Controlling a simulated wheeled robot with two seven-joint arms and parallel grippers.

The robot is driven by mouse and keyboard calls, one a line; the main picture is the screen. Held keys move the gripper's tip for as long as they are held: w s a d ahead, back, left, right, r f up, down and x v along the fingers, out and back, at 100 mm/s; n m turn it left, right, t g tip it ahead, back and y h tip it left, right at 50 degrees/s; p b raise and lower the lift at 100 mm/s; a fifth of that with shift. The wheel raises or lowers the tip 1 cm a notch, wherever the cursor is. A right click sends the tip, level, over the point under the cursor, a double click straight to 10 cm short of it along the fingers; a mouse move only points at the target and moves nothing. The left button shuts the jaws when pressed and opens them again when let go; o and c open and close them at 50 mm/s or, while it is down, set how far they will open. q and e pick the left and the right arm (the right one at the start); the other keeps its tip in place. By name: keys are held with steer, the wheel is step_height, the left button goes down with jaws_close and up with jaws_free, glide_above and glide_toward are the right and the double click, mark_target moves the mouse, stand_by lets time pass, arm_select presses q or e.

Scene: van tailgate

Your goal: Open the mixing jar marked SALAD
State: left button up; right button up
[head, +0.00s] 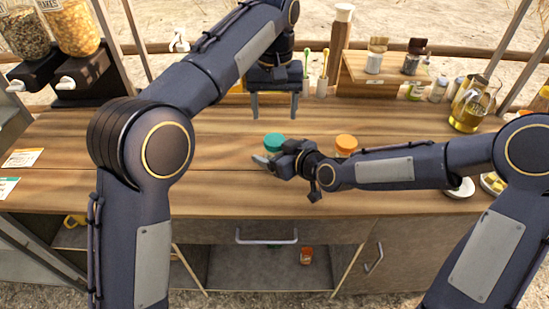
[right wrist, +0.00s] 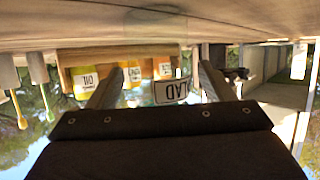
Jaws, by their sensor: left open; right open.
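A clear jar whose label (right wrist: 172,91) shows the letters LAD stands between the fingers of my right gripper in the right wrist view, partly cut off by the wrist. In the head view a teal-lidded jar (head: 273,141) stands on the counter just behind my right gripper (head: 264,160), its label hidden. An orange-lidded jar (head: 346,142) stands to its right behind my right forearm. My right gripper is open, low at the counter, with its fingers on either side of the label. My left gripper (head: 275,108) is open and empty, pointing down above and behind the teal lid.
At the back are a raised shelf (head: 385,75) with small containers, an oil jug (head: 467,108) and several bottles. Grain dispensers (head: 75,28) stand at back left. A small dish (head: 460,188) lies near my right arm.

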mark_target(275, 139)
steer(key=shift+c, duration=0.4)
jaws_close()
arm_select(q)
steer(key=m, duration=3.1)
steer(key=shift+f, duration=4)
